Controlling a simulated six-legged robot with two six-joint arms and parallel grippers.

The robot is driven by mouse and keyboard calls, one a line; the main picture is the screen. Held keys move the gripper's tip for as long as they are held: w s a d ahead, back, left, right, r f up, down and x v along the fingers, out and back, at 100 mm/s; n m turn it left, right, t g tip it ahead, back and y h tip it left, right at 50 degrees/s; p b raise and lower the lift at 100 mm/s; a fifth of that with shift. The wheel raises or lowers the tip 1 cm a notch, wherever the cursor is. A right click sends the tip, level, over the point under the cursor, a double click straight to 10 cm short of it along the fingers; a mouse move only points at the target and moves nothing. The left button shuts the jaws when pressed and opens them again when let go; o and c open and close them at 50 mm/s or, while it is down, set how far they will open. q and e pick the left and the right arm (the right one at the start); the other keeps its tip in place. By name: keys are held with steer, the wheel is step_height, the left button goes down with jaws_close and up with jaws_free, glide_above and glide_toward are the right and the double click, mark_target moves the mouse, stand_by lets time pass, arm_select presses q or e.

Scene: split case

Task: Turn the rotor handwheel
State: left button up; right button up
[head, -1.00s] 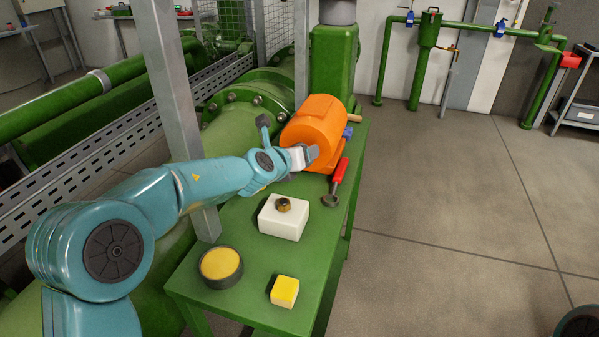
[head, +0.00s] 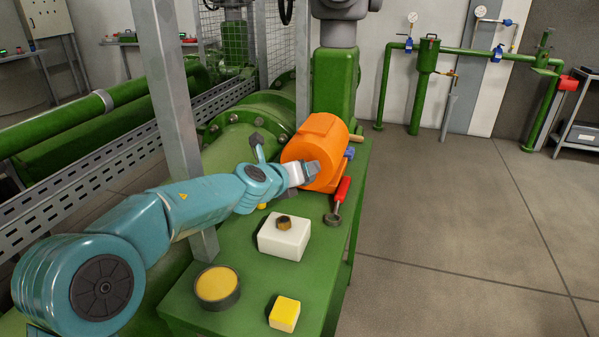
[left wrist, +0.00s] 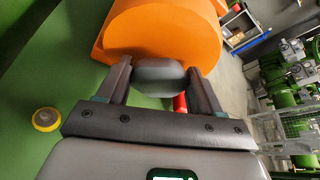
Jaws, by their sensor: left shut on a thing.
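The orange casing (head: 318,140) lies on the green bench, its rounded body also filling the top of the left wrist view (left wrist: 165,28). A dark grey rounded piece, which looks like the rotor handwheel (left wrist: 160,76), sits at the casing's end. My left gripper (head: 310,171) is at that near end. Its two fingers stand either side of the grey piece in the left wrist view and are shut on it. In the head view the fingers mostly hide the handwheel. My right gripper is not in view.
On the green bench (head: 255,318) are a white block with a brown ring (head: 283,238), a round yellow-topped pot (head: 217,287), a yellow cube (head: 284,314) and a red-handled tool (head: 341,192). A grey post (head: 170,90) stands close beside my left arm. Floor on the right is clear.

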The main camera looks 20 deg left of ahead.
arm_select(q)
steer(key=shift+r, duration=0.1)
steer(key=o, duration=1.1)
steer(key=shift+c, duration=0.2)
steer(key=v, duration=1.2)
